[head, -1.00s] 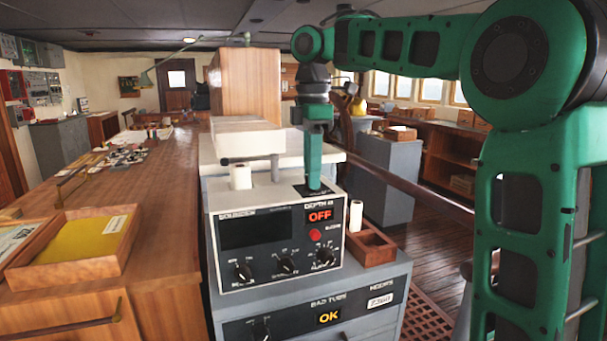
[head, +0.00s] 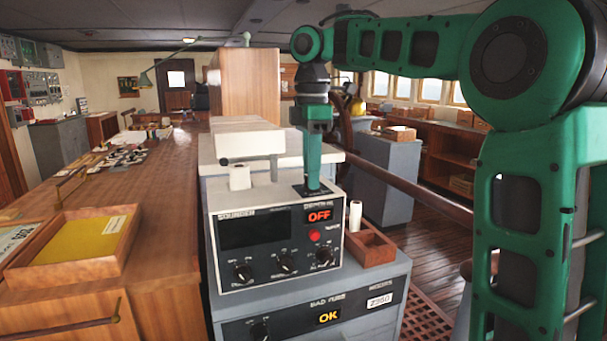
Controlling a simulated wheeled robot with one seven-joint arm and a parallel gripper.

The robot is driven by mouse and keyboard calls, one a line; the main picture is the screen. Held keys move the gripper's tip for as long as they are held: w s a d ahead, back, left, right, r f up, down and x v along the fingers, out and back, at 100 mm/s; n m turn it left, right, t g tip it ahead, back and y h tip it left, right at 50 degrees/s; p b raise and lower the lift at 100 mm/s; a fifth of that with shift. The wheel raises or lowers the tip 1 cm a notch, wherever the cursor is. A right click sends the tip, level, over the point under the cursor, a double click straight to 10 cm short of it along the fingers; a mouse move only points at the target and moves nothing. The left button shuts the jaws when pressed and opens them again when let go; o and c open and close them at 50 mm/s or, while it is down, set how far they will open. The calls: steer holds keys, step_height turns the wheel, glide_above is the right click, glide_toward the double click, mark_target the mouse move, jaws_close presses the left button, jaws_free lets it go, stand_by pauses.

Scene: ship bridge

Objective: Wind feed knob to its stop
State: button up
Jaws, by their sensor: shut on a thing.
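A grey instrument with a black front panel (head: 232,267) stands on a grey cabinet. Its panel carries a dark screen, a red OFF display (head: 319,215), a red button (head: 314,236) and three black dial knobs along the bottom. My gripper (head: 313,188) points straight down onto the dark plate (head: 300,190) at the right of the instrument's top. It is shut at that plate, on what I take to be the feed knob. The knob itself is hidden by the fingers, so its angle cannot be seen.
A white roll (head: 239,178) stands on the instrument, left of my gripper, under a pale block (head: 250,143). A slim white roll (head: 355,216) and a wooden tray (head: 372,247) are at its right. A wooden counter (head: 150,225) lies left.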

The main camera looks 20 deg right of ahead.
steer(key=shift+w+d, duration=0.1)
steer(key=o, duration=1.1)
steer(key=shift+c, duration=0.2)
steer(key=shift+r, duration=0.2)
step_height(320, 180, up, 10)
steer(key=shift+w+r, duration=0.15)
